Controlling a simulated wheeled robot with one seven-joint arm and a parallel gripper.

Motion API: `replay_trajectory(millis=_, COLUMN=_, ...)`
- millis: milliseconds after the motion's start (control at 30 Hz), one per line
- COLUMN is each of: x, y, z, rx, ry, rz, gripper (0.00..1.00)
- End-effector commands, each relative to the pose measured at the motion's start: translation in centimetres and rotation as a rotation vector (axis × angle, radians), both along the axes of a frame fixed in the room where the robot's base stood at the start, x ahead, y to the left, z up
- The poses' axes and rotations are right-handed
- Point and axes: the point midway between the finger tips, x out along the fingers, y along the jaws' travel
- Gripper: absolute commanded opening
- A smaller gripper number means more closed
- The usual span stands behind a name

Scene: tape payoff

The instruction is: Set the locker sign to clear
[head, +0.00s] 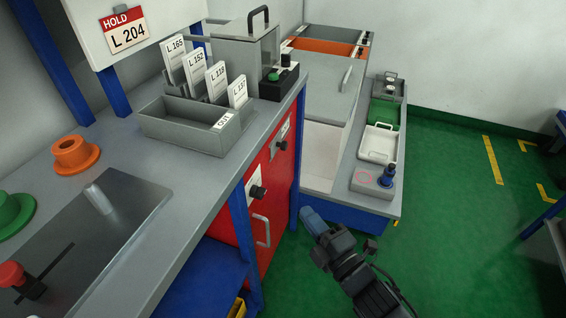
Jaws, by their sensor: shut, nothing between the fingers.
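A red locker (277,170) is set under the grey bench. Its front has a black knob (257,192) beside a white plate, with a pale bar handle (262,230) below. A second black knob (280,145) sits further along, by another white plate (286,127). The writing on these plates is too small to read, so I cannot tell which is the sign or how it is set. My gripper (307,214) is shut and empty. In the picture it lies right of the locker front, apart from both knobs.
On the bench stand a grey card rack (185,130), a box with a green button (278,84) and an orange spool (75,155). A red-and-white HOLD L 204 sign (124,26) hangs above. A side counter (345,198) stands behind my gripper. Green floor at right is open.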

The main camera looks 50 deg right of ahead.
Motion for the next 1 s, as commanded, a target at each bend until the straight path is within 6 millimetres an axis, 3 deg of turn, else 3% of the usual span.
replay_trajectory(millis=100, x=2.2, y=-2.3, z=-0.5, rx=-0.124, ry=0.011, rz=-0.029, gripper=0.0)
replay_trajectory(millis=300, x=3.7, y=-4.0, z=-0.7, rx=-0.231, ry=0.028, rz=-0.051, gripper=0.0)
replay_trajectory(millis=767, x=4.2, y=-4.2, z=-0.7, rx=-0.243, ry=0.029, rz=-0.053, gripper=0.0)
replay_trajectory(millis=1000, x=7.2, y=-5.2, z=-0.1, rx=-0.243, ry=0.027, rz=-0.052, gripper=0.0)
